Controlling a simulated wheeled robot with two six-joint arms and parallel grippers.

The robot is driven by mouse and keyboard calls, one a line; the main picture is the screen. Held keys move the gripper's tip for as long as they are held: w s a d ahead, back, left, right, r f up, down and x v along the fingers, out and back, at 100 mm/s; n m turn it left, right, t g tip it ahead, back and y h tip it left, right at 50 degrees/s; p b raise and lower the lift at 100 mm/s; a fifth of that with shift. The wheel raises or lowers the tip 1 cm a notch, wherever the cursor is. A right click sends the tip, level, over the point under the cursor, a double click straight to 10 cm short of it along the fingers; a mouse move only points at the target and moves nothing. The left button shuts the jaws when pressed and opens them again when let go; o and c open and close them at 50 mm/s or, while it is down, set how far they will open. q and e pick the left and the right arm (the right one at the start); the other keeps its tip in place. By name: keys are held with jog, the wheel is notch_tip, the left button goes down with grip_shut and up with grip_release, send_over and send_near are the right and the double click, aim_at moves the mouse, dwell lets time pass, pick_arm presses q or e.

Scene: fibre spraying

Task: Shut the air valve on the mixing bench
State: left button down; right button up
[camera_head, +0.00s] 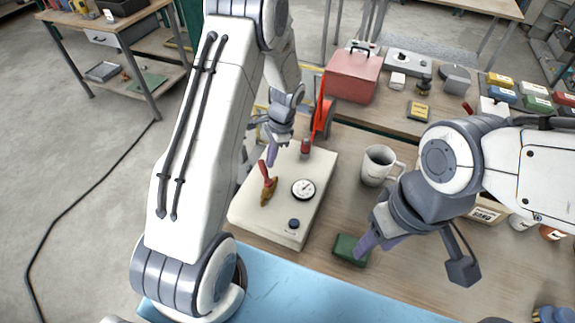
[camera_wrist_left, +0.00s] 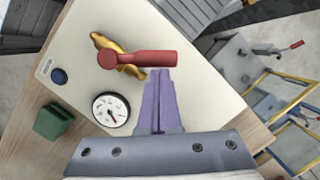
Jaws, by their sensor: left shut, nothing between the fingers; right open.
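The air valve, a brass body (camera_head: 268,193) with a red lever (camera_head: 264,171), sits on a cream panel box (camera_head: 245,212) on the bench. In the left wrist view the red lever (camera_wrist_left: 145,58) lies at a slant across the brass body (camera_wrist_left: 128,70), its free end to the right. My left gripper (camera_head: 271,158) is shut and empty. Its purple fingertips (camera_wrist_left: 158,72) are right beside the lever's free half; I cannot tell whether they touch. My right gripper (camera_head: 363,246) is open beside a green block (camera_head: 349,251), away from the valve.
The box also bears a round gauge (camera_head: 303,189) and a dark blue knob (camera_head: 294,223). A mug (camera_head: 378,165) stands right of the box. A red toolbox (camera_head: 352,75) stands behind. Cartons and small items crowd the right. Floor is open at left.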

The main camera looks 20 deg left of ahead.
aim_at(257, 176)
pick_arm(q)
jog(key=n, duration=0.1)
jog(key=s+a+n, duration=0.1)
jog(key=n, duration=0.1)
jog(key=a+n+h, duration=0.1)
jog(key=shift+s+a+n+g, duration=0.2)
jog(key=shift+a+n+g, duration=0.05)
jog(key=shift+n+g, duration=0.05)
jog(key=shift+s+a+n+h+b, duration=0.15)
jog(key=shift+s+a+n, duration=0.15)
jog(key=shift+n, duration=0.45)
jog(key=shift+s+a+n+h+b, duration=0.25)
jog(key=shift+s+n, duration=0.15)
jog(key=shift+n, duration=0.3)
jog(key=shift+s+a+n+h+b, duration=0.1)
jog(key=shift+s+a+n, duration=0.2)
jog(key=shift+n, duration=0.45)
pick_arm(e)
jog(key=shift+f, duration=0.6)
pick_arm(q)
jog(key=shift+d, duration=0.1)
